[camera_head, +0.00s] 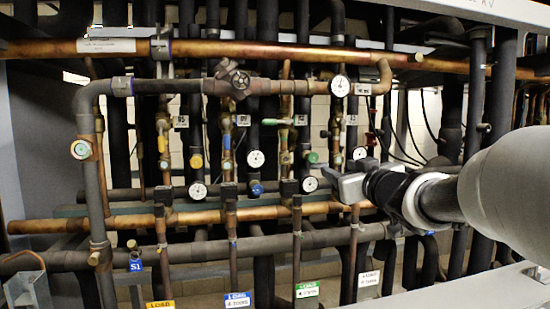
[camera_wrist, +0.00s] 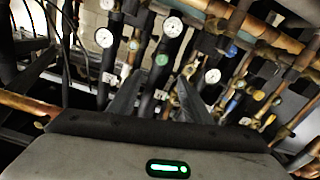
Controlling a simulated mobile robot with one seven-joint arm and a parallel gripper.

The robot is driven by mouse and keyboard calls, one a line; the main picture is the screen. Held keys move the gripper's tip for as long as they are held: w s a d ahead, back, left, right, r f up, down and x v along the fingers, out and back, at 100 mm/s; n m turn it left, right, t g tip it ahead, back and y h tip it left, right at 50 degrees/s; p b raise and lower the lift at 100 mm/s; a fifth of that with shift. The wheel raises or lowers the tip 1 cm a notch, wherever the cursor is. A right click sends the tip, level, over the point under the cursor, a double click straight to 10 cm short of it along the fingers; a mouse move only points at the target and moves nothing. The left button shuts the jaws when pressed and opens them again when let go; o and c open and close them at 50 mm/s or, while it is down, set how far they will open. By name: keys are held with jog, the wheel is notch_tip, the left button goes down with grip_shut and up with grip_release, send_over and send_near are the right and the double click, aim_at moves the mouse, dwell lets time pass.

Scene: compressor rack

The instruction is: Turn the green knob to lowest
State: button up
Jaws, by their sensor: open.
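The round green knob (camera_head: 312,157) sits on a dark vertical pipe right of centre in the head view, just above a white-faced gauge (camera_head: 310,184). In the wrist view the green knob (camera_wrist: 162,60) shows face-on, ahead of and between the two dark fingers. My gripper (camera_head: 335,179) comes in from the right in the head view, slightly below and right of the knob. In the wrist view my gripper (camera_wrist: 173,76) is open with nothing between its fingers. It appears apart from the knob. The knob's pointer or marking is too small to read.
A yellow knob (camera_head: 196,161) and a blue knob (camera_head: 257,188) sit on pipes to the left. A green-handled valve (camera_head: 285,122) is above the knob. Copper pipes (camera_head: 270,212) and several gauges crowd around; free room is mainly in front of the rack.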

aim_at(313, 158)
jog(key=w+a+p, duration=0.1)
jog(key=w, duration=0.4)
jog(key=w+a, duration=0.1)
jog(key=w, duration=0.5)
jog(key=w+a+p, duration=0.1)
jog(key=w, duration=0.5)
jog(key=shift+w+a+r+p, duration=0.1)
jog(key=shift+a+p, duration=0.2)
jog(key=shift+a, duration=0.05)
jog(key=shift+c, duration=0.6)
jog(key=c, duration=0.9)
jog(key=shift+c, duration=0.2)
jog(key=shift+n, duration=0.5)
